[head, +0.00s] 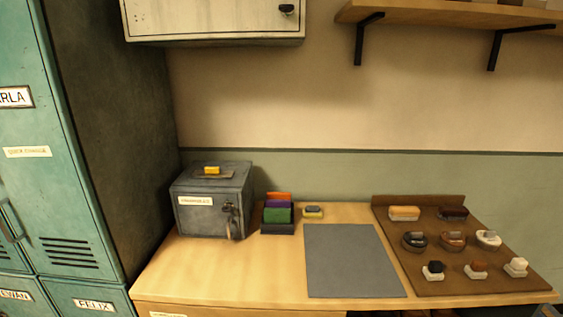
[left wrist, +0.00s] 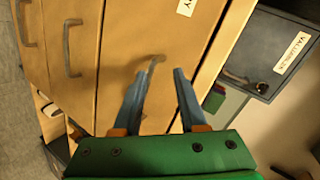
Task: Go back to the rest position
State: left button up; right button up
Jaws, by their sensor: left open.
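My left gripper (left wrist: 158,78) shows in the left wrist view, with two blue fingers spread apart and nothing seen held between them. Neither gripper shows in the head view. My right gripper is not seen in any view.
The wooden desk (head: 230,275) carries a grey lockbox (head: 185,222), a grey mat (head: 350,260) and a brown board (head: 440,285) with several small items. Teal lockers (head: 40,160) stand at left. A white cabinet (head: 200,18) and wooden shelf (head: 450,14) hang above.

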pick_arm(q)
jog(key=s+f+n+g, duration=0.5)
jog(key=s+f+g, duration=0.1)
jog(key=s+f, duration=1)
jog(key=s+f+n+g, duration=0.2)
jog(key=s+f+n, duration=0.1)
jog(key=s, duration=0.8)
jog(key=s+f+n+g, duration=0.3)
jog(key=s+f, duration=0.3)
jog(key=s, duration=0.5)
jog(key=shift+s, duration=0.4)
jog(key=shift+d, duration=0.1)
